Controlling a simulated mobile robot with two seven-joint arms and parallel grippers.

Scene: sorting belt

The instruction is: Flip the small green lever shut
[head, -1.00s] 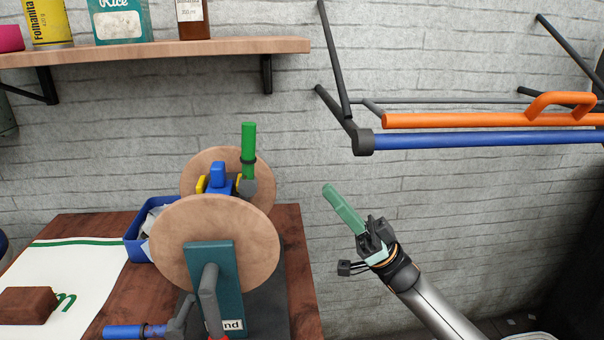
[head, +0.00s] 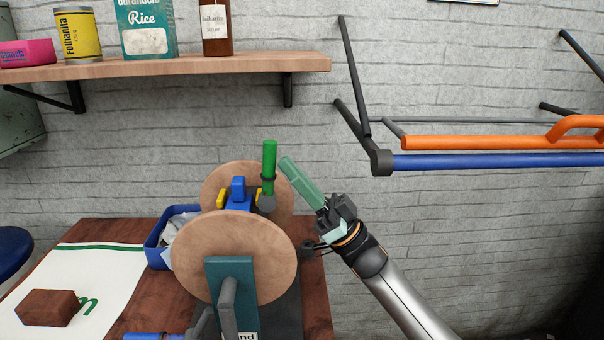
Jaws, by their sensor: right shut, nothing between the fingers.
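The small green lever (head: 269,167) stands upright on a dark grey round pivot, at the right side of the device with two round wooden discs (head: 235,258). My right gripper (head: 285,162) has long pale green fingers pressed together with nothing between them. Its fingertips point up and left and are just right of the lever's upper part. I cannot tell whether they touch it. My left gripper is out of view.
A blue bin (head: 154,252) with pale contents stands behind the discs on the wooden table (head: 318,295). A brown block (head: 47,308) lies on a white mat at left. A shelf (head: 190,68) hangs above. Orange and blue bars (head: 480,161) are at upper right.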

